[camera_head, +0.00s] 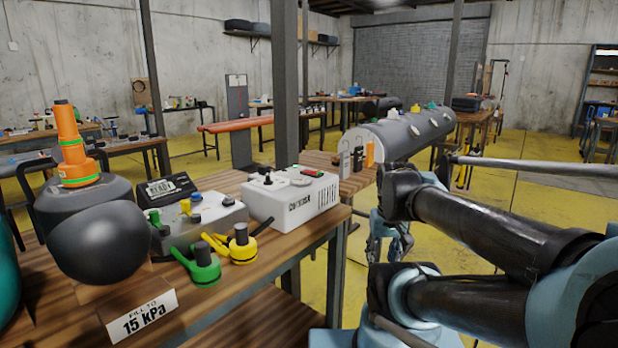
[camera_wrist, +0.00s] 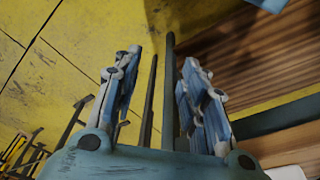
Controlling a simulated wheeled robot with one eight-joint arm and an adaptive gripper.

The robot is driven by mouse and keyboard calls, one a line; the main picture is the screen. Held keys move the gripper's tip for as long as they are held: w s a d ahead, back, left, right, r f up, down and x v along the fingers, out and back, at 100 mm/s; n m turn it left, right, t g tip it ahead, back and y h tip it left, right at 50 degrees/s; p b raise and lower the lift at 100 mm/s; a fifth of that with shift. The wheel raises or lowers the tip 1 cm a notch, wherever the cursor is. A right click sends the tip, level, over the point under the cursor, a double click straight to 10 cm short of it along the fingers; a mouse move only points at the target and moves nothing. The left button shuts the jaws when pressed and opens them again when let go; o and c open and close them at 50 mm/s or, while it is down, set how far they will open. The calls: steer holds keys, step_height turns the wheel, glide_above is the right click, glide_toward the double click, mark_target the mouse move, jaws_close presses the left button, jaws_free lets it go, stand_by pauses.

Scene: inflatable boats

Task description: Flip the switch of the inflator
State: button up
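A white box (camera_head: 310,205), which looks like the inflator, stands on the wooden workbench (camera_head: 262,262). A small black toggle (camera_head: 268,179) stands on its top, and a red rocker-like part (camera_head: 312,172) sits near its back right edge. The lettering on its front is hard to read, and I cannot tell which control is the switch. My gripper (camera_head: 390,242) hangs right of the bench, apart from the box and partly hidden by my arm. In the wrist view my gripper (camera_wrist: 163,62) has its fingers spread with nothing between them. The white box is not clearly visible there.
A grey box (camera_head: 228,212) with knobs, green (camera_head: 203,265) and yellow (camera_head: 240,246) valve caps, a dark gauge (camera_head: 168,188) and an orange nozzle stack (camera_head: 73,150) crowd the bench left of the white box. A grey cylinder (camera_head: 405,133) lies behind. Yellow floor is clear at right.

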steer(key=w+a+r+n, duration=0.2)
steer(key=w+a+r, duration=0.1)
steer(key=w+r, duration=0.65)
step_height(320, 180, up, 24)
steer(key=n+g, duration=0.2)
steer(key=n, duration=0.6)
glide_above(311, 172)
steer(key=w+a, duration=0.2)
steer(key=w, duration=0.2)
step_height(311, 172, down, 17)
steer(key=shift+s+a+f, duration=0.1)
steer(key=shift+s+f, duration=0.05)
steer(key=shift+f, duration=0.05)
jaws_close()
